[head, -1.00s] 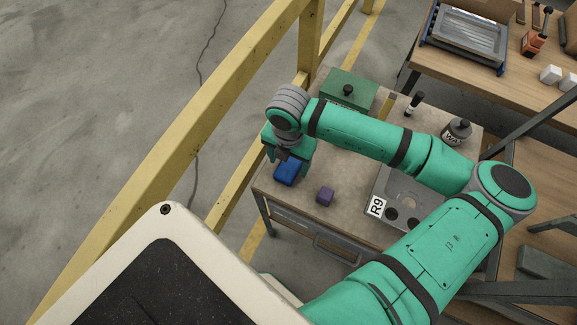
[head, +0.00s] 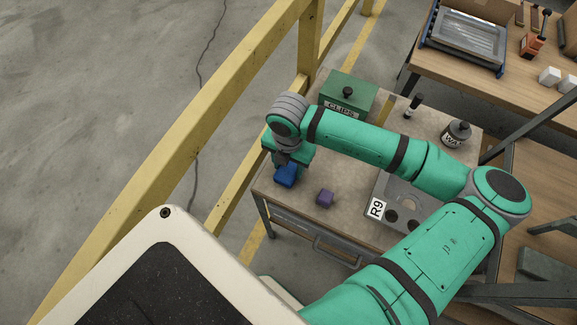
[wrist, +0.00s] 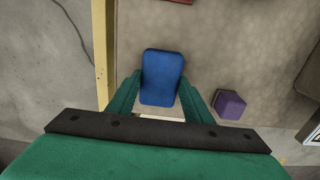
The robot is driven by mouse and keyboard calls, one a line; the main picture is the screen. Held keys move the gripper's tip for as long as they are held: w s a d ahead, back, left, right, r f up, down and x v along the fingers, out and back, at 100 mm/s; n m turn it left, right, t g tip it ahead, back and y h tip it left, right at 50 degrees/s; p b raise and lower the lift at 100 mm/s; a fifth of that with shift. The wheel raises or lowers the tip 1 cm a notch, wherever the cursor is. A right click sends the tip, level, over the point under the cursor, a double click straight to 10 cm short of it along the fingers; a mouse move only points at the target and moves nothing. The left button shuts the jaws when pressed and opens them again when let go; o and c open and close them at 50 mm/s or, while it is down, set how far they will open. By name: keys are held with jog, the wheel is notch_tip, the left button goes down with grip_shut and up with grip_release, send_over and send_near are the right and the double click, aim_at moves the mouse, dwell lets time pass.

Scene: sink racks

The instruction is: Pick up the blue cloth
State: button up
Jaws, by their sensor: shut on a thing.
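The blue cloth (head: 286,174) is a small folded, block-like pad at the left end of the grey-brown worktop. It also shows in the wrist view (wrist: 162,77), between the two green fingers. My gripper (head: 286,165) points down over it and is shut on it. In the wrist view my gripper (wrist: 161,92) has one finger on each side of the cloth's near part. I cannot tell for sure whether the cloth is clear of the worktop.
A purple block (head: 325,198) lies close by, right of the cloth. A green clips box (head: 346,92) stands behind my arm. A marker (head: 413,105), a dark bottle (head: 456,133) and a metal plate marked R9 (head: 407,186) are farther right. A yellow railing (head: 200,118) runs along the left.

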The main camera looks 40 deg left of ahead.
jog(key=shift+r, duration=0.7)
jog(key=d+r, duration=1.1)
jog(key=d, duration=0.3)
jog(key=shift+w+r, duration=0.15)
jog(key=shift+w, duration=0.3)
jog(key=shift+o, duration=0.5)
